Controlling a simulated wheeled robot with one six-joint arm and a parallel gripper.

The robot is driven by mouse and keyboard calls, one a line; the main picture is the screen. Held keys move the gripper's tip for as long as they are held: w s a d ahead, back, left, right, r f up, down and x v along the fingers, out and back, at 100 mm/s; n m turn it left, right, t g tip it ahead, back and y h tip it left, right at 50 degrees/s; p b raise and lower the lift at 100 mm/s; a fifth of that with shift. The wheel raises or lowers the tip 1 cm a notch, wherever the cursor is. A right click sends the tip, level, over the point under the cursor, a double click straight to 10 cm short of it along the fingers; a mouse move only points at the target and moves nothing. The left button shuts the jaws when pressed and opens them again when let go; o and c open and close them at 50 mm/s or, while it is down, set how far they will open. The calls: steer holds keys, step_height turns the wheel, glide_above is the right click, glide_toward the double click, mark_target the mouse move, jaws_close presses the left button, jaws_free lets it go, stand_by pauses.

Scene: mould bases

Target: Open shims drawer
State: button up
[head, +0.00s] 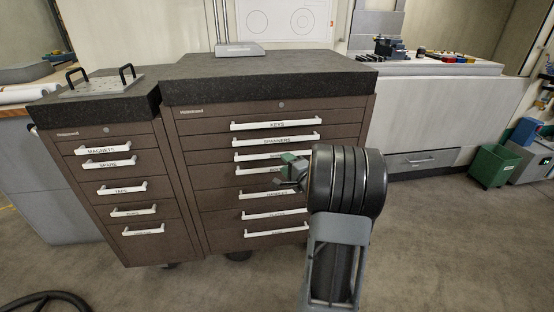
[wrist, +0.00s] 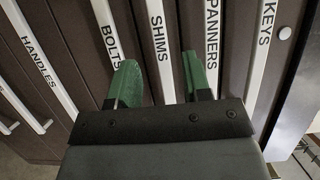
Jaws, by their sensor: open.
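The shims drawer shows in the wrist view by its white handle strip (wrist: 158,40), labelled SHIMS, running up the middle of the picture. In the head view its handle (head: 248,157) is the third from the top of the larger brown cabinet, its right part hidden by my gripper. The drawer looks shut, level with its neighbours. My gripper (wrist: 160,68) is open, its green fingers on either side of the SHIMS handle in the picture. I cannot tell whether they touch it. In the head view my gripper (head: 287,169) is in front of the cabinet at the shims and bolts handles.
The spanners handle (wrist: 212,35) and bolts handle (wrist: 106,32) lie close on either side of the fingers. A smaller brown cabinet (head: 120,190) stands left of the larger one. Open grey floor (head: 430,250) lies at right; a green bin (head: 494,166) stands farther back.

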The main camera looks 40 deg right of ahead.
mark_target(278, 156)
steer(key=w+b, duration=0.1)
steer(key=w, duration=0.5)
steer(key=shift+w+d, duration=0.15)
steer(key=shift+w, duration=0.1)
steer(key=shift+c, duration=0.3)
jaws_close()
